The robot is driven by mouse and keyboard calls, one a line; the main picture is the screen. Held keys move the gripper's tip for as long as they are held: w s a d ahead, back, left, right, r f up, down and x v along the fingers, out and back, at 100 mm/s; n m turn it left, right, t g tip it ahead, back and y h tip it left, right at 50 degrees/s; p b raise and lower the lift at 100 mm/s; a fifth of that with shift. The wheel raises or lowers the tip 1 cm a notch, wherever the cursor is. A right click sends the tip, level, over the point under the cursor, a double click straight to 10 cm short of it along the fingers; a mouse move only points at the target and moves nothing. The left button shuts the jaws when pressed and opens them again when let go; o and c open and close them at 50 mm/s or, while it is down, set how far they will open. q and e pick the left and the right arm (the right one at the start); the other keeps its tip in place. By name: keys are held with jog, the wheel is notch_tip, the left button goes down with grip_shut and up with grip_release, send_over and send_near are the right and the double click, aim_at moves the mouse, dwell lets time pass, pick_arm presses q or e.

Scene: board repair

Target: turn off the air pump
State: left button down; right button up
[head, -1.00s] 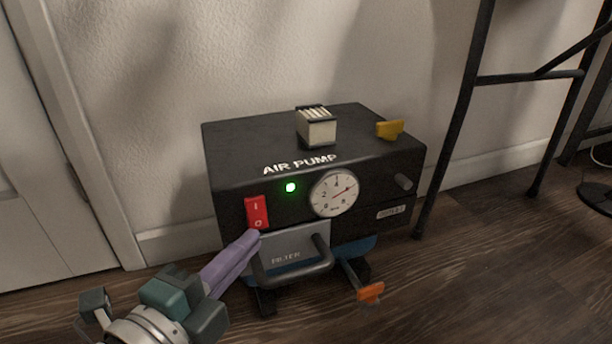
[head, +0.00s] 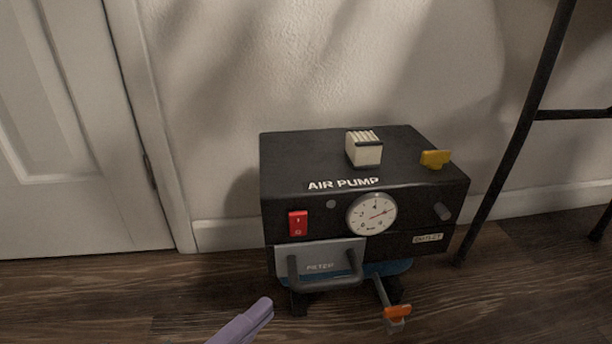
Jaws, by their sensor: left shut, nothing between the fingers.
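The black air pump (head: 400,188) stands on the floor against the wall. Its red rocker switch (head: 298,223) is on the front left, and the small indicator lamp (head: 331,204) beside it is grey and unlit. The round gauge (head: 371,214) has a red needle. My left gripper (head: 262,308) shows only its purple fingers at the bottom edge. They are shut and empty, below and left of the switch and apart from the pump. My right gripper is not in view.
The grey filter drawer (head: 320,257) with a dark handle is below the switch. An orange-handled valve (head: 397,312) sticks out low in front. A yellow lever (head: 435,158) and a cream ribbed block (head: 364,150) are on top. A black metal stand (head: 520,135) is at right.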

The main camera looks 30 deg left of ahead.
pick_arm(q)
jog(key=shift+s+a+f+p, duration=0.1)
jog(key=shift+s+a, duration=0.15)
jog(key=shift+s, duration=0.2)
jog(key=shift+s+a+r+p, duration=0.1)
jog(key=shift+s+a, duration=0.15)
jog(key=shift+s, duration=0.2)
jog(key=shift+s+a+f+p, duration=0.1)
jog(key=shift+s+a, duration=0.15)
jog(key=shift+s, duration=0.2)
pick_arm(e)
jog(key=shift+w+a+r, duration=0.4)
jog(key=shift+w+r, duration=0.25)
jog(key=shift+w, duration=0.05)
